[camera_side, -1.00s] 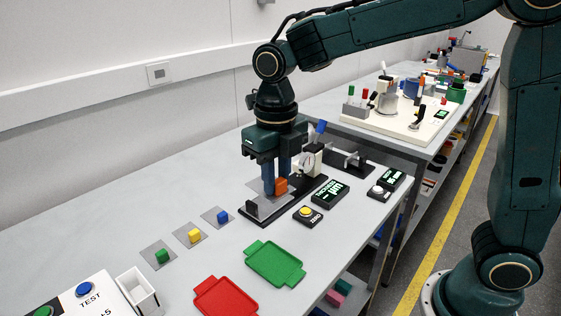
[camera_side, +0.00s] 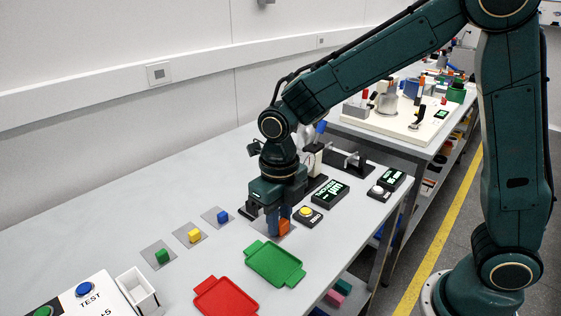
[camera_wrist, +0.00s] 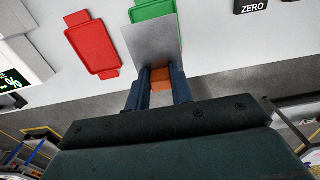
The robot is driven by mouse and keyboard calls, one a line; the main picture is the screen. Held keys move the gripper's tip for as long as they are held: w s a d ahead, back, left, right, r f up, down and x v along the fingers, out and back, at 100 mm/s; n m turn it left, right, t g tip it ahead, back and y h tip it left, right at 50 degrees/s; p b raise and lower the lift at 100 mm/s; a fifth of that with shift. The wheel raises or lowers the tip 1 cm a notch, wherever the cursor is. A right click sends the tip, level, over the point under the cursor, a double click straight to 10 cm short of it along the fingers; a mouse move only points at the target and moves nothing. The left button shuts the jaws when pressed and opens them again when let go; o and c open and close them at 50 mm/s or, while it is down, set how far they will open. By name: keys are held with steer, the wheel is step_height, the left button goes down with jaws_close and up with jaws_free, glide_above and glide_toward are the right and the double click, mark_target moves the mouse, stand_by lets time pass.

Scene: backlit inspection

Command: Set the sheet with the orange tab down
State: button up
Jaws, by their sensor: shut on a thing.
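The sheet with the orange tab is a thin grey plate; in the wrist view the sheet (camera_wrist: 153,45) stretches out past my fingers and overlaps part of the green tray (camera_wrist: 153,10). Its orange tab (camera_side: 285,227) shows low between my fingers, and also in the wrist view (camera_wrist: 160,80). My gripper (camera_side: 278,228) is shut on the tab, just behind the green tray (camera_side: 275,264) in the side view. The fingers hide part of the sheet there, and its height above the table is hard to tell.
Sheets with a green tab (camera_side: 162,256), yellow tab (camera_side: 194,237) and blue tab (camera_side: 222,216) lie to the left. A red tray (camera_side: 226,299) is in front. A button box (camera_side: 308,216) and lit display (camera_side: 325,191) stand right. The gauge stand (camera_side: 313,160) is behind, partly hidden.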

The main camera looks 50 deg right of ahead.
mark_target(279, 267)
steer(key=shift+f, duration=5.6)
steer(key=shift+f, duration=0.1)
steer(key=o, duration=0.9)
steer(key=shift+o, duration=0.2)
step_height(279, 267, up, 12)
steer(key=shift+r, duration=0.15)
